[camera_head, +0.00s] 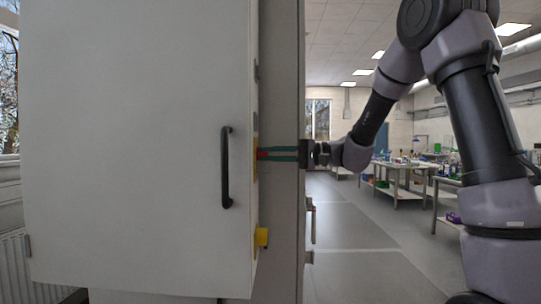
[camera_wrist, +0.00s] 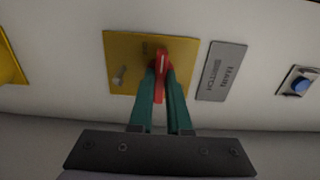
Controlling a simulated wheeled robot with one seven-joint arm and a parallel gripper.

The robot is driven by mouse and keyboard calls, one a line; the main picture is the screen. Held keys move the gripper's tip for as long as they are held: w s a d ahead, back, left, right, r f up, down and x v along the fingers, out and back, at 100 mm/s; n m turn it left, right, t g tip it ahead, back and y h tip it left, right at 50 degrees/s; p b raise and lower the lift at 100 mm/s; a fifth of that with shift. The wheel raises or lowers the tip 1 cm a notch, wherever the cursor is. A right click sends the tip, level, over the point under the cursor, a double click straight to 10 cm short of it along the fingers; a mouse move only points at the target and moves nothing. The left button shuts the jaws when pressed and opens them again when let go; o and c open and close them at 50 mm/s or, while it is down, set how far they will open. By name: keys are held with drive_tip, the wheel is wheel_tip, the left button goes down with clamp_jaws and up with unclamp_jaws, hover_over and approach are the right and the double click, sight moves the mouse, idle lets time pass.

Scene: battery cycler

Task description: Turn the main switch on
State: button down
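The main switch is a red rotary handle (camera_wrist: 162,68) on a yellow plate (camera_wrist: 122,58) in the wrist view. A grey label reading MAIN SWITCH (camera_wrist: 222,70) is to the right of the plate. My gripper (camera_wrist: 165,80) has green fingers, one on each side of the red handle, with their tips close together around it. In the head view my gripper (camera_head: 268,154) reaches from the right to the cabinet's side face. A bit of the red handle (camera_head: 262,154) shows at the fingertips. The fingers hide part of the handle and plate.
The white cabinet (camera_head: 130,120) fills the left, with a black door handle (camera_head: 226,167) on its front. A yellow knob base (camera_head: 261,237) sits lower on its side. A blue button (camera_wrist: 300,84) is right of the label. Open floor and workbenches (camera_head: 405,190) lie behind.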

drive_tip(key=shift+m, duration=0.3)
drive_tip(key=m, duration=0.3)
drive_tip(key=shift+m, duration=0.3)
drive_tip(key=m, duration=0.4)
drive_tip(key=shift+m, duration=0.3)
drive_tip(key=m, duration=0.4)
drive_tip(key=shift+m, duration=2.5)
drive_tip(key=c, duration=0.9)
unclamp_jaws()
drive_tip(key=shift+o, duration=0.2)
